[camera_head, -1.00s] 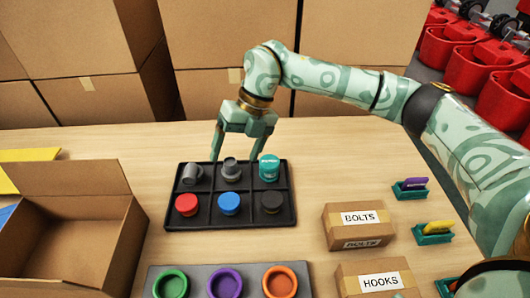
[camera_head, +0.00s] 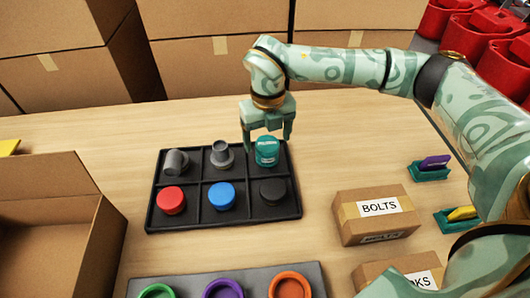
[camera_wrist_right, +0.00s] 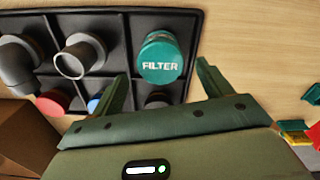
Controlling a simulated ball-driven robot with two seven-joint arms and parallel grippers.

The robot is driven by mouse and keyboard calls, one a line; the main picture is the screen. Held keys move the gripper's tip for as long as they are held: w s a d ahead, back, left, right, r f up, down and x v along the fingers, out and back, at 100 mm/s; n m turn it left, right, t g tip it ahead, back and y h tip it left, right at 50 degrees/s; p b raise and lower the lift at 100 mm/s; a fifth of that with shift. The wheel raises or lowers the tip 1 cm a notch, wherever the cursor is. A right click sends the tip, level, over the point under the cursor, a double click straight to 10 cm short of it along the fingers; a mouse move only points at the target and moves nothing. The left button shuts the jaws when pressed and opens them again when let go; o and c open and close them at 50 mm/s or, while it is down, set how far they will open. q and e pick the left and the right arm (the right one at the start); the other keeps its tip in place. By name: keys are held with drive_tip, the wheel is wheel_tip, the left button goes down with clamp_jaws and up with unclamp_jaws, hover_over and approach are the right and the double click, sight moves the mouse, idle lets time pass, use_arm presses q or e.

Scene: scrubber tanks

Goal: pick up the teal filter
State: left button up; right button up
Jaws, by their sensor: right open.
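The teal filter (camera_head: 267,152) stands in the back right compartment of the black tray (camera_head: 296,208). In the right wrist view the filter (camera_wrist_right: 160,57) shows its "FILTER" label, just beyond and between the fingertips. My right gripper (camera_head: 267,143) is open, with its fingers on either side of the filter in the head view. The right gripper (camera_wrist_right: 163,78) also shows open and empty in the wrist view. I cannot tell whether a finger touches the filter. My left gripper is not in view.
The tray also holds grey pipe fittings (camera_head: 221,154), a red cap (camera_head: 171,200), a blue cap (camera_head: 221,195) and a dark cap (camera_head: 272,191). A "BOLTS" box (camera_head: 375,214) stands to the right. An open carton (camera_head: 45,225) stands at the left.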

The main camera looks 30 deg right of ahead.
sight(268, 145)
wheel_tip(268, 145, down, 5)
drive_tip(key=b, duration=0.3)
drive_tip(key=shift+d+r, duration=0.1)
drive_tip(key=shift+d, duration=0.05)
drive_tip(key=shift+w+f, duration=0.1)
drive_tip(key=shift+f, duration=0.2)
drive_tip(key=shift+r, duration=0.15)
drive_tip(key=c, duration=1.1)
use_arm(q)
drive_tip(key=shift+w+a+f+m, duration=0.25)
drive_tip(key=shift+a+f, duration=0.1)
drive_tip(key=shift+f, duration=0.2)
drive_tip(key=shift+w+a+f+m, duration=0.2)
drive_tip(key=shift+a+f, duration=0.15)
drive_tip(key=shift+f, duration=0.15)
use_arm(e)
drive_tip(key=shift+o, duration=0.2)
